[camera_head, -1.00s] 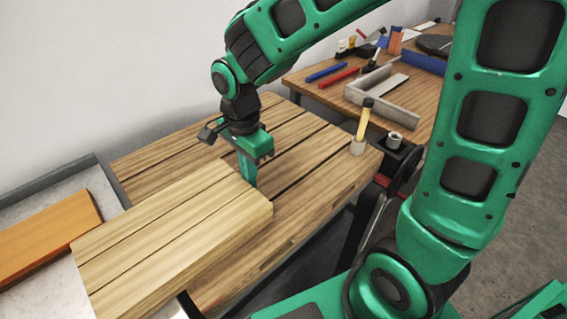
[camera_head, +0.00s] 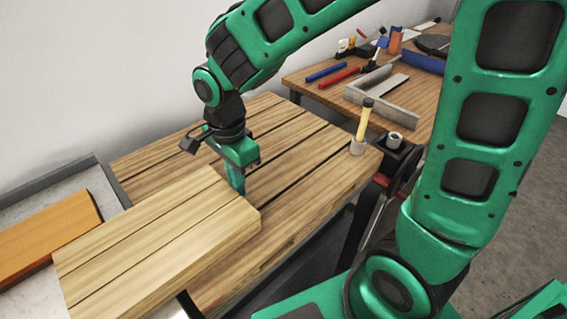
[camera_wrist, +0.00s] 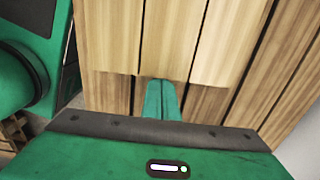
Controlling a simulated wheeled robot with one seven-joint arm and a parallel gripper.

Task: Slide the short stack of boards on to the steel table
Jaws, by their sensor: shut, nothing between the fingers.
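The short stack of pale boards (camera_head: 155,240) lies across the left end of the slatted wooden table, its left part reaching over the steel table (camera_head: 72,188). My gripper (camera_head: 239,190) is shut and empty, pointing down at the right end of the stack. In the wrist view the closed fingers (camera_wrist: 161,100) meet the edge of the pale boards (camera_wrist: 170,45); they appear to touch it. The steel table has a grey rim and a light top, partly hidden by the stack.
An orange board (camera_head: 45,238) lies on the steel table, left of the stack. A workbench with tools (camera_head: 400,105) stands behind.

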